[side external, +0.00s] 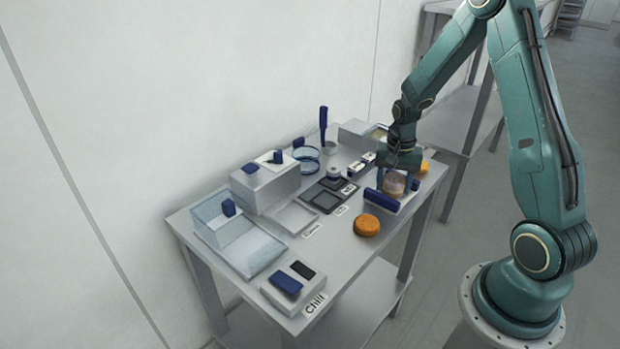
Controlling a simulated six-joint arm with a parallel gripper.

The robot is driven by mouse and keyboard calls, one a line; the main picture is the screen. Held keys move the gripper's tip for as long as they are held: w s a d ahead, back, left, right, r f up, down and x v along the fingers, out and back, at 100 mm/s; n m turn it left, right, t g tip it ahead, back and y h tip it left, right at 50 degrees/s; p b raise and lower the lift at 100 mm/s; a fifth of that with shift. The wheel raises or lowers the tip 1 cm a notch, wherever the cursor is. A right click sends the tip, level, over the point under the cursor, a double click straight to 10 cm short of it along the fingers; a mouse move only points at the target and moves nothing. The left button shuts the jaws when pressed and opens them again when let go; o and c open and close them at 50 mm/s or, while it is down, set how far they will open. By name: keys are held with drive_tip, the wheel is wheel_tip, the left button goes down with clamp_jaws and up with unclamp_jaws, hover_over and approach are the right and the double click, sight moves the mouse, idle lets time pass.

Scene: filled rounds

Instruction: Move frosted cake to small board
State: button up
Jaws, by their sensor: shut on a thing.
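A round, tan-brown cake with a paler top (394,184) is at the right end of the table. My gripper (397,176) is right above it, pointing down, and is shut on it. The gripper hides part of the cake's top, and I cannot tell whether the cake is lifted clear of the pale surface (407,201) below it. A dark blue bar (381,200) lies just in front of the cake. A flat, pale square board (293,218) lies near the table's middle, left of a dark square tray (326,197); I cannot tell which is the small board.
Orange rounds sit in front (367,225) and behind right (420,167). A clear bin (222,222), a white block (265,186), glassy rings (307,157) and an upright blue-handled tool (323,122) crowd the back and left. A "Chill" block (294,289) stands at the front left.

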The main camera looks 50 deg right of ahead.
sight(394, 178)
drive_tip(key=shift+f, duration=0.2)
drive_tip(key=o, duration=0.7)
drive_tip(key=shift+r, duration=0.1)
wheel_tip(394, 178, up, 11)
drive_tip(key=shift+f, duration=0.1)
drive_tip(key=shift+r, duration=0.7)
idle(0.4)
